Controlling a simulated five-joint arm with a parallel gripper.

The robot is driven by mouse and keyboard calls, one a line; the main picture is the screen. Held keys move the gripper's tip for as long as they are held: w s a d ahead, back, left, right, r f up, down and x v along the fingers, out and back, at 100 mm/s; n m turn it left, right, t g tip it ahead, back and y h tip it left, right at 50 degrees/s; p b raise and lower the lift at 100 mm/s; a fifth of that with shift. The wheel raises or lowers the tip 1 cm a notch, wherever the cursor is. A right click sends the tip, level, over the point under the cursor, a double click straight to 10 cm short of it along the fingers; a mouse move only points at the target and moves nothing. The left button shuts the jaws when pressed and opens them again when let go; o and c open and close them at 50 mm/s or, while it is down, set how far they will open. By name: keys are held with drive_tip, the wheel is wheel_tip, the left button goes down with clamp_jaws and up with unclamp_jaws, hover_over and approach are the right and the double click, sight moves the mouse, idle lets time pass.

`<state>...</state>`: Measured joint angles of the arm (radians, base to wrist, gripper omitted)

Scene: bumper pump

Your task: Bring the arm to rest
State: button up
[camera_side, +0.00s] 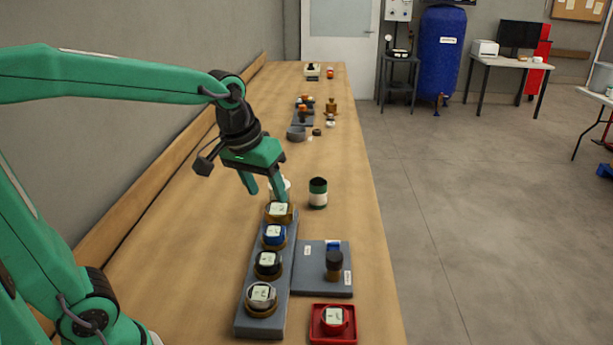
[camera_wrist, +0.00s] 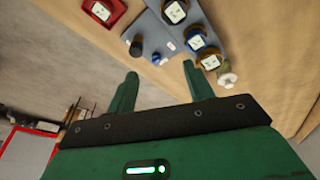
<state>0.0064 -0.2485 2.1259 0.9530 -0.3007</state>
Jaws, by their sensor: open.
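My arm is green, and my gripper (camera_side: 264,191) hangs over the long wooden bench, just above the far end of a grey rack. Its two fingers are apart with nothing held between them. In the wrist view my gripper (camera_wrist: 158,85) is also open and empty, with bare bench and floor beyond the fingers.
The grey rack (camera_side: 282,265) holds several round pieces with white labels. A grey plate (camera_side: 312,284) with a dark knob (camera_side: 334,265) and a red tray (camera_side: 317,335) lie to its right. A dark green and white can (camera_side: 318,193) stands beyond. Bench is clear along the left.

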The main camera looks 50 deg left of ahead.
drive_tip(key=s+f+m+t, duration=0.1)
drive_tip(key=s+m+t, duration=0.1)
drive_tip(key=s, duration=0.9)
drive_tip(key=shift+s+m, duration=0.25)
drive_tip(key=shift+m, duration=0.45)
